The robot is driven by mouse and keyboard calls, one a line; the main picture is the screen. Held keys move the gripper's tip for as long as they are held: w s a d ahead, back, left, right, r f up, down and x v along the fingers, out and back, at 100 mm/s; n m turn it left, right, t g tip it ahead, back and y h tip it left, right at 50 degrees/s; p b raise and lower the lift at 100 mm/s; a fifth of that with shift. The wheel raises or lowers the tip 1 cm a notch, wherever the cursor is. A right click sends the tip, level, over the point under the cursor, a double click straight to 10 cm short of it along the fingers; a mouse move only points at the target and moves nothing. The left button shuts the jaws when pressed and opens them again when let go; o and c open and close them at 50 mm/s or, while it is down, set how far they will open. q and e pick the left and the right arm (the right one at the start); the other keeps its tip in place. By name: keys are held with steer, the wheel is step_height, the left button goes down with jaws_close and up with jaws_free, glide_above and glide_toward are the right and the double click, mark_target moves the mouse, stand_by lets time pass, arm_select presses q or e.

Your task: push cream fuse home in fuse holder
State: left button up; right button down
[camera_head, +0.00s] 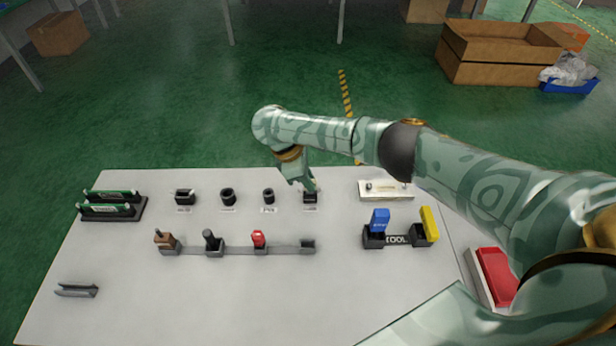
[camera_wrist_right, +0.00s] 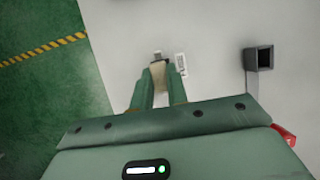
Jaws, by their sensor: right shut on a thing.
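My right gripper (camera_head: 313,187) reaches down over the last dark block (camera_head: 310,198) in the back row on the white table. In the right wrist view my right gripper (camera_wrist_right: 160,68) is shut on the cream fuse (camera_wrist_right: 158,75), a pale narrow piece between the two green fingers. A small grey part (camera_wrist_right: 157,55) shows just past the fingertips. The fingers and fuse hide most of the block, so I cannot tell how deep the fuse sits or whether it touches. The fuse cannot be made out in the head view. My left gripper is not in view.
An empty dark socket (camera_head: 307,245) ends the front rail, with a red plug (camera_head: 258,239) left of it. A blue piece (camera_head: 380,219) and a yellow piece (camera_head: 429,223) stand in holders at right. A white fixture (camera_head: 386,190) lies right of the gripper.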

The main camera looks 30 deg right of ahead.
steer(key=shift+f, duration=0.7)
steer(key=c, duration=1.3)
jaws_free()
steer(key=p+v, duration=0.6)
steer(key=v, duration=1)
steer(key=shift+r, duration=0.15)
steer(key=shift+a, duration=0.1)
